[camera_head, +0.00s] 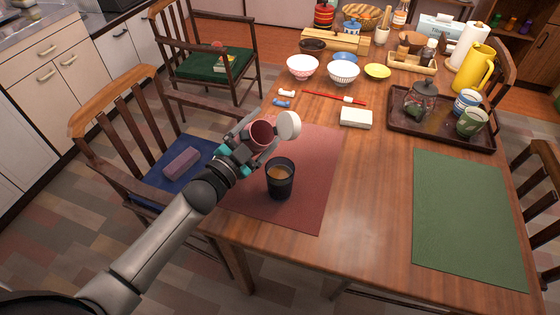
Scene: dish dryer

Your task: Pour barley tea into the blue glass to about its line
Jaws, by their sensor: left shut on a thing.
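A dark glass (281,180), near black with a bluish tint, stands upright on the red placemat (312,205) at the near left of the table. Brown liquid shows inside it; I cannot make out a line. My left gripper (243,155), with teal fingers, is just behind and left of the glass. It is shut on a reddish vessel (262,134) with a round white part (288,125) at its right end, held above the mat. The vessel looks tilted, its lower part hidden by the gripper. No stream of liquid is clear. My right gripper is not in view.
A dark tray (415,132) with a glass jar and cups stands at the right, near a yellow pitcher (475,70). Bowls, a white box (356,118) and red chopsticks lie farther back. The green placemat (465,215) is bare. Chairs stand around the table.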

